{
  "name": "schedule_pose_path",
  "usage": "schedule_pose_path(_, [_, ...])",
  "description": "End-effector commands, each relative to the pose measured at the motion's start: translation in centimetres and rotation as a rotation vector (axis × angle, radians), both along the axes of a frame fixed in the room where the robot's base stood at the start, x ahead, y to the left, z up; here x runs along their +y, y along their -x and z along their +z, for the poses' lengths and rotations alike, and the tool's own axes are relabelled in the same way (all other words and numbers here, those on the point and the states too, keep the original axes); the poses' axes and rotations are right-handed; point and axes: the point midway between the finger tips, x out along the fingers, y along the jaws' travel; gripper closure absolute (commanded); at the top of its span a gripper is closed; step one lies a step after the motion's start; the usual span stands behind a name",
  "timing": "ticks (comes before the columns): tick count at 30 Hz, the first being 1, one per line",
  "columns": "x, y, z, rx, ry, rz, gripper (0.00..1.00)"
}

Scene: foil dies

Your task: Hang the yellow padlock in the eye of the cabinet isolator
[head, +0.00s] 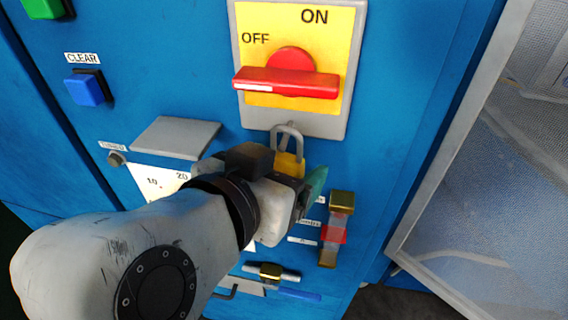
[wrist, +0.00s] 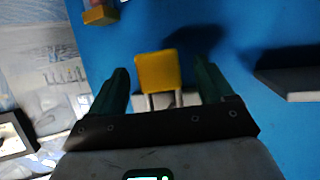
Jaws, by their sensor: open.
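The cabinet isolator (head: 290,62) has a yellow face in a grey plate, with its red handle (head: 287,82) lying horizontal. The yellow padlock (head: 288,165) is upright just below it, shackle up. Its shackle (head: 288,138) overlaps the plate's lower edge, where the eye is; whether it passes through the eye is hard to tell. My gripper (head: 298,176) is at the padlock's body and partly hides it. In the wrist view the padlock body (wrist: 158,72) is between the open green fingers of my gripper (wrist: 162,78), with a gap on each side.
A grey ledge (head: 176,137) juts out left of the padlock. A brass and red fitting (head: 335,230) is at lower right, and a small brass piece (head: 270,270) is low down. A blue button (head: 87,88) is at left. A mesh panel (head: 500,190) is at right.

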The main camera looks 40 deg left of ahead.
Motion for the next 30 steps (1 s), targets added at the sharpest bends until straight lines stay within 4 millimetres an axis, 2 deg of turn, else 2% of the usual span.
schedule_pose_path(9, [-1.4, 5.1, 2.1, -0.001, -0.004, 0.004, 0.19])
schedule_pose_path(15, [-2.2, 7.8, 3.3, -0.001, -0.003, 0.003, 0.19])
schedule_pose_path(21, [-2.6, 8.9, 3.8, 0.000, -0.002, 0.001, 0.19])
schedule_pose_path(30, [-2.7, 9.0, 3.9, 0.000, -0.001, 0.001, 0.19])
